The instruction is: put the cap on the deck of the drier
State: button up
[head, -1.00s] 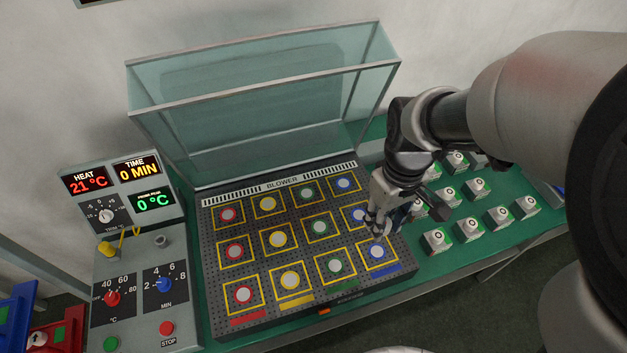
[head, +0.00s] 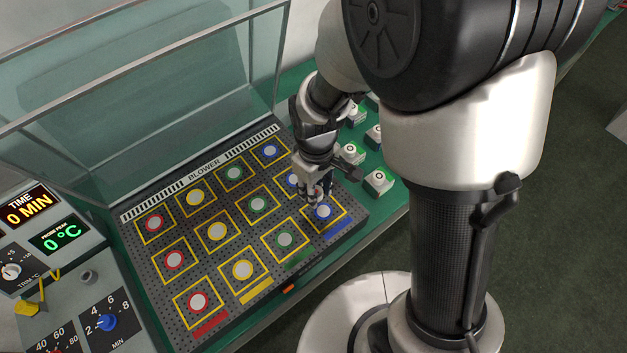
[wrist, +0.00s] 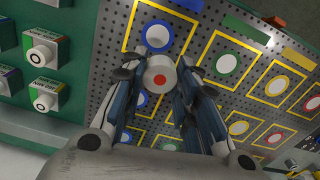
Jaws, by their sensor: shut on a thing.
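My gripper (head: 319,196) is over the right, blue column of the drier's perforated dark deck (head: 173,238), near the front. In the wrist view my gripper (wrist: 160,85) is shut on a small white cap with a red dot (wrist: 160,76). The cap is largely hidden by the fingers in the head view. A blue-ringed white spot in a yellow square (wrist: 158,36) lies just beyond the cap in the wrist view; it also shows in the head view (head: 323,212). I cannot tell whether the cap touches the deck.
The raised clear hood (head: 150,120) stands behind the deck. Several white blocks with black rings (head: 379,181) stand on the green table to the right. A control panel (head: 60,290) with knobs and displays is at the left.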

jog(key=shift+f+b, duration=0.9)
jog(key=shift+f, duration=2.3)
jog(key=shift+w+f, duration=0.1)
jog(key=shift+f, duration=0.1)
jog(key=o, duration=0.7)
jog(key=shift+r, duration=0.15)
notch_tip(320, 180, up, 12)
jog(key=p, duration=0.4)
jog(key=shift+r, duration=0.15)
jog(key=s+d+r+m+t, duration=0.1)
jog(key=s+d+r+m, duration=0.1)
jog(key=r, duration=0.4)
jog(key=s+d+r+m+t, duration=0.2)
jog(key=s+d+r+m, duration=0.1)
jog(key=s+d+r, duration=0.2)
jog(key=s+d+r+m+t, duration=0.1)
jog(key=s+d+r+m, duration=0.2)
jog(key=s+r, duration=0.3)
jog(key=shift+s+d+r+t, duration=0.1)
jog(key=shift+d+r+t, duration=0.2)
jog(key=shift+r, duration=0.35)
